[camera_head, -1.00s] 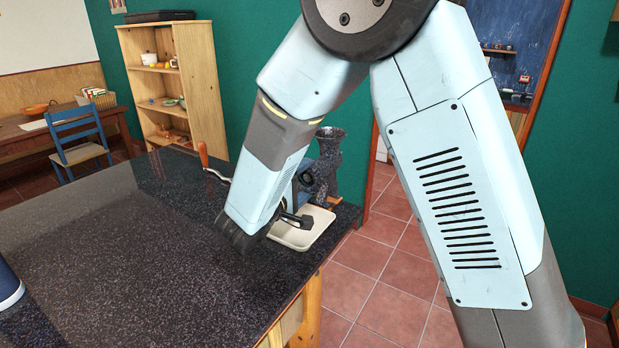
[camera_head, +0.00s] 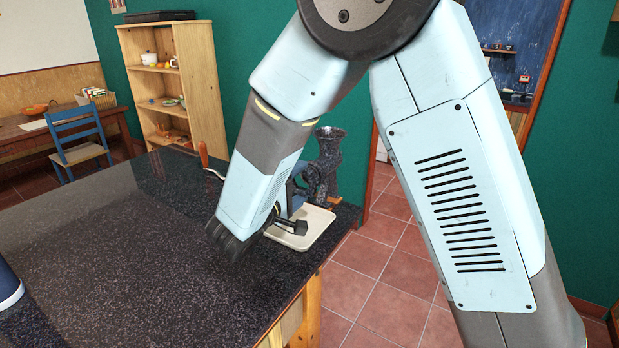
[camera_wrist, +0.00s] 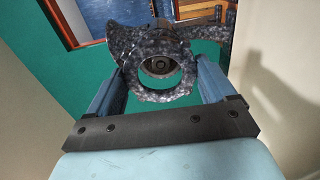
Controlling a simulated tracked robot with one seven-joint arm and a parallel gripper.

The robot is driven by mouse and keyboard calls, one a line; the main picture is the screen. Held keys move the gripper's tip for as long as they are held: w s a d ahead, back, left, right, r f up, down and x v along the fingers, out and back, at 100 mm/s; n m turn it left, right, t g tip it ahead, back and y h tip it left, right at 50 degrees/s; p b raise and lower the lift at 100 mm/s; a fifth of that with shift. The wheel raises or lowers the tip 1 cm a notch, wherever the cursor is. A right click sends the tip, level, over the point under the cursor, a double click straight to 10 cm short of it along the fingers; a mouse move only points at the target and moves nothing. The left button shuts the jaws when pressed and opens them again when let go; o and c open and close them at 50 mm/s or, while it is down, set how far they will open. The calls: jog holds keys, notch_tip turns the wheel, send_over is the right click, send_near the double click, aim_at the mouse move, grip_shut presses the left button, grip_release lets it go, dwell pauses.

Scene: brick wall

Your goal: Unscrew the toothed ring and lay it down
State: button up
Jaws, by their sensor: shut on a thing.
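The dark speckled meat grinder (camera_head: 328,158) stands at the far right corner of the counter. In the wrist view its body (camera_wrist: 145,42) is straight ahead, with the round mouth of its barrel seen through the ring. The toothed ring (camera_wrist: 152,96), of the same speckled finish, sits between both fingers of my gripper (camera_wrist: 162,74). My gripper is shut on its sides. A sliver of green inside the ring's lower edge suggests it is clear of the barrel.
A cream tray (camera_head: 312,238) lies in front of the grinder near the counter's right edge. The crank's orange handle (camera_head: 203,153) sticks out left behind my forearm. A blue object (camera_head: 7,284) stands at the left edge. The dark counter (camera_head: 130,250) between is bare.

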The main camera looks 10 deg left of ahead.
notch_tip(320, 180, up, 7)
jog(key=s, duration=0.1)
jog(key=shift+s+a, duration=0.4)
jog(key=shift+a, duration=0.05)
dwell(0.4)
jog(key=shift+d+f, duration=0.1)
